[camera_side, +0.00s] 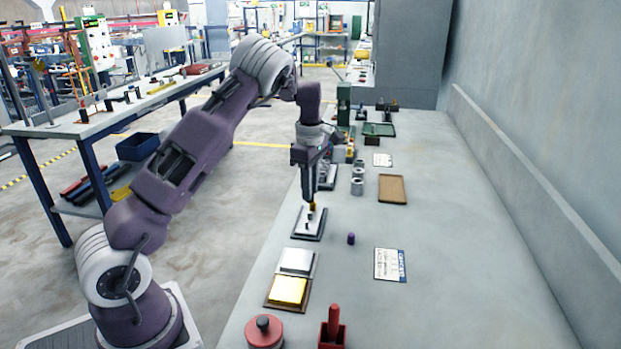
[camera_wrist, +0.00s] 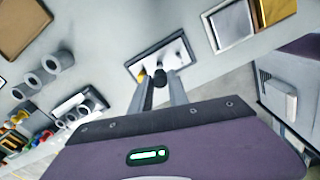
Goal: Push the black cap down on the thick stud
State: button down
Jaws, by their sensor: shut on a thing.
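My gripper (camera_side: 309,199) points down over a white plate with a dark base (camera_side: 305,234). In the wrist view my gripper (camera_wrist: 159,82) is shut on the black cap (camera_wrist: 158,76), which sits between the fingertips. The white plate (camera_wrist: 170,55) lies just beyond it, with small dark studs on its face. A yellow cap (camera_wrist: 143,75) is at the plate's edge beside the fingers; it also shows in the side view (camera_side: 312,206). The thick stud is not clearly visible, and I cannot tell whether the black cap touches it.
A small purple cap (camera_side: 351,239) stands on the bench to the right. Grey rings (camera_side: 357,180) and a brown tray (camera_side: 393,189) stand farther back.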

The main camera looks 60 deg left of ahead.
jog(key=shift+f, duration=1.3)
jog(key=shift+f, duration=1.65)
jog(key=c, duration=1.2)
grip_release()
jog(key=shift+r, duration=0.15)
notch_tip(320, 180, up, 7)
jog(key=shift+f, duration=0.1)
